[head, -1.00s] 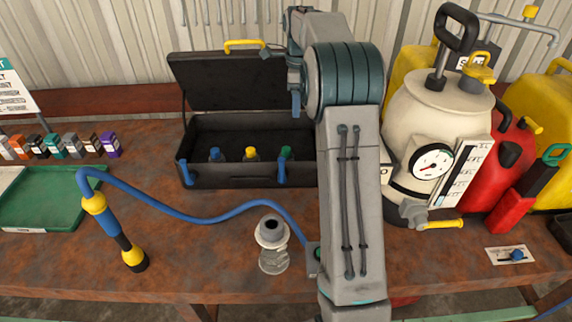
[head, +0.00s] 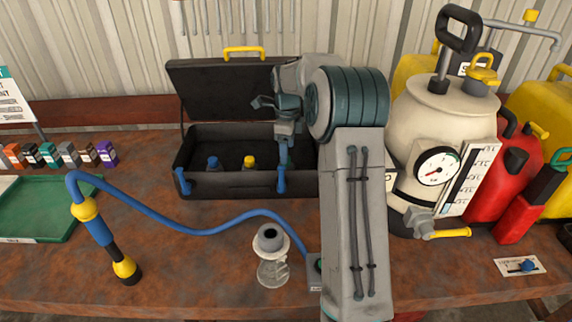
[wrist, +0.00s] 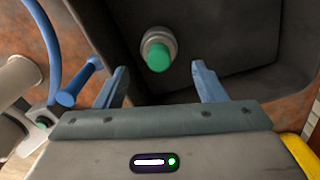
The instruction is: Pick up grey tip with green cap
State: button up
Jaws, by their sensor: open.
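The grey tip with green cap (wrist: 158,52) stands inside the open black toolbox (head: 232,186), cap towards the wrist camera. In the head view it is mostly hidden behind my gripper (head: 285,148), at the right part of the box. In the wrist view my gripper (wrist: 160,80) is open, with its two blue fingers spread and nothing between them. The tip lies just beyond the fingertips, roughly centred between them, and does not touch either finger. Tips with a blue cap (head: 213,163) and a yellow cap (head: 249,162) stand to its left in the same box.
The toolbox lid (head: 222,90) stands open behind, and blue latches are on the front wall. A blue hose (head: 190,219) crosses the bench in front. A clear-bodied grey fitting (head: 271,257) stands nearby. A cream pressure tank (head: 440,125) is close on the right.

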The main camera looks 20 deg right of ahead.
aim_at(286, 166)
notch_tip(286, 166, down, 5)
jog(key=shift+a+r+p, duration=0.15)
jog(key=shift+r+p, duration=0.05)
jog(key=shift+p, duration=0.2)
jog(key=shift+c, duration=0.3)
jog(key=c, duration=1.1)
jog(key=shift+c, duration=0.2)
jog(key=shift+r, duration=0.1)
